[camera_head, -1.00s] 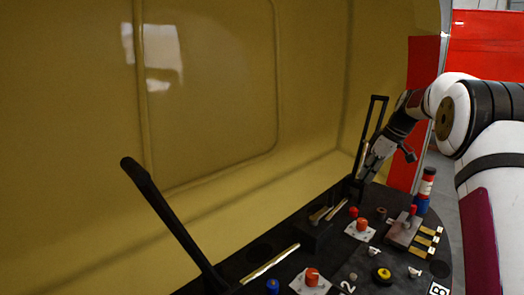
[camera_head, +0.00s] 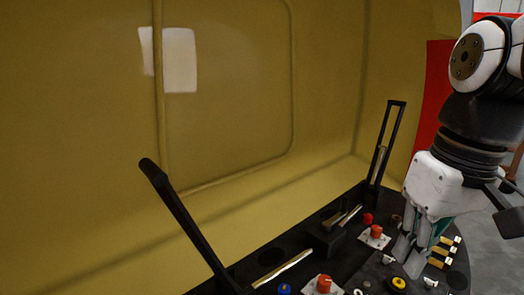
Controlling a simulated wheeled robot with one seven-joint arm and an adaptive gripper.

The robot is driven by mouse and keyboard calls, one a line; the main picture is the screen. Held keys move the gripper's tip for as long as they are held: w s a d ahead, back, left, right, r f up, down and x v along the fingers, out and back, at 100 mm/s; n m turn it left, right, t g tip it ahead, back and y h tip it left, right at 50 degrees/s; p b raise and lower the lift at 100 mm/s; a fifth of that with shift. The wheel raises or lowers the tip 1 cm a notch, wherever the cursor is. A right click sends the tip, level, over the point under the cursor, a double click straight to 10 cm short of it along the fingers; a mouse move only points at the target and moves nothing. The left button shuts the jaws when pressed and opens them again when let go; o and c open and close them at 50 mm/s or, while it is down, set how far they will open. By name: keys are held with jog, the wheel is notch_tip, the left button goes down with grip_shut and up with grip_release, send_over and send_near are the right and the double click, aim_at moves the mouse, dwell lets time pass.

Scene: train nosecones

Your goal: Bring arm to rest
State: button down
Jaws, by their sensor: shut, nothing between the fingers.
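My arm (camera_head: 480,120) comes in from the upper right. My gripper (camera_head: 408,254) points down over the right part of the dark control panel (camera_head: 253,268). Its fingers are shut with nothing between them. It hides part of the panel's right side; whether the fingertips touch the panel I cannot tell.
A black lever (camera_head: 185,220) rises at the panel's left and a black frame-shaped handle (camera_head: 385,140) at its back right. Red knobs (camera_head: 323,284), a yellow button (camera_head: 398,283) and brass pieces (camera_head: 440,252) sit on the panel. A yellow wall (camera_head: 230,110) stands behind.

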jog(key=s+f+m+h, duration=0.1)
jog(key=s+f, duration=0.3)
jog(key=s, duration=0.3)
jog(key=s+f+m, duration=0.1)
jog(key=s+f, duration=0.2)
jog(key=s, duration=0.3)
notch_tip(320, 180, up, 18)
jog(key=t+p, duration=0.3)
jog(key=p, duration=1.3)
jog(key=shift+a, duration=0.25)
